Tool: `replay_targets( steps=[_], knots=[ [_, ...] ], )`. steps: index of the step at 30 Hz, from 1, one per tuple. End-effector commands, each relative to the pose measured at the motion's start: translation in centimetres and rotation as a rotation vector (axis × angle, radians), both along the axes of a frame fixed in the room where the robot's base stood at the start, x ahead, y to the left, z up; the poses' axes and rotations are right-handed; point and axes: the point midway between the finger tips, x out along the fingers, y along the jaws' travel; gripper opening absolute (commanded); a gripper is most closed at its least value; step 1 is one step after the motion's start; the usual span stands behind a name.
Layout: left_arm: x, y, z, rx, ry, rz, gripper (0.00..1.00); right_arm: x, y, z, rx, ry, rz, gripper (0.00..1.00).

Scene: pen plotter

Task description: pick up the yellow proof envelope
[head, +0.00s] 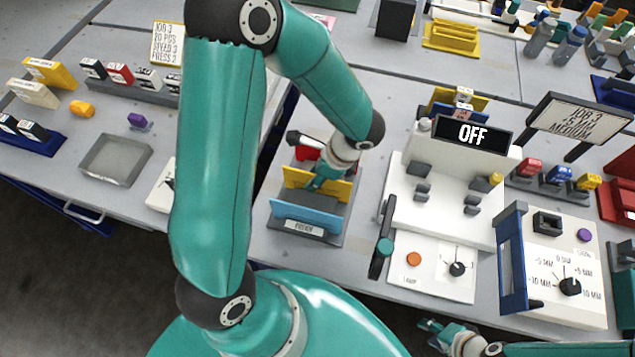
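The yellow proof envelope (335,187) stands upright in a grey rack (338,230), behind a blue upright piece (303,217). A label on the rack's front is too small to read surely. My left gripper (317,183) reaches down from the upper right to the yellow envelope and covers part of its middle. Its fingertips overlap the envelope in the picture; whether they grip it or stand open around it cannot be told. My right gripper (430,327) is low at the bottom right, in front of the table edge and away from the rack; its fingers are small and unclear.
A red and dark item (307,145) is just behind the yellow envelope. Right of the rack stands a white machine (440,205) with an OFF display (472,134) and a dark lever (381,258). A grey tray (113,160) lies left. My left arm hides the table's middle left.

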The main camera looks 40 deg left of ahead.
Motion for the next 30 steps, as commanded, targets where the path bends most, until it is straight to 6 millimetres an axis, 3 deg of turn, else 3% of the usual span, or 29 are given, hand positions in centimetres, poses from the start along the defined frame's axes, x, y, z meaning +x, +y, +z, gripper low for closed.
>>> replay_targets(
  steps=[6, 30],
  knots=[
    [-0.3, 0.6, -1.8, 0.0, 0.0, -0.001, 0.34, 0.0, 0.0, 0.1, 0.0, 0.0, 0.0, 0.4],
    [-0.3, 0.6, -2.2, 0.0, -0.001, 0.0, 0.34, 0.0, 0.0, -0.7, 0.0, 0.0, 0.0, 0.4]
  ],
)
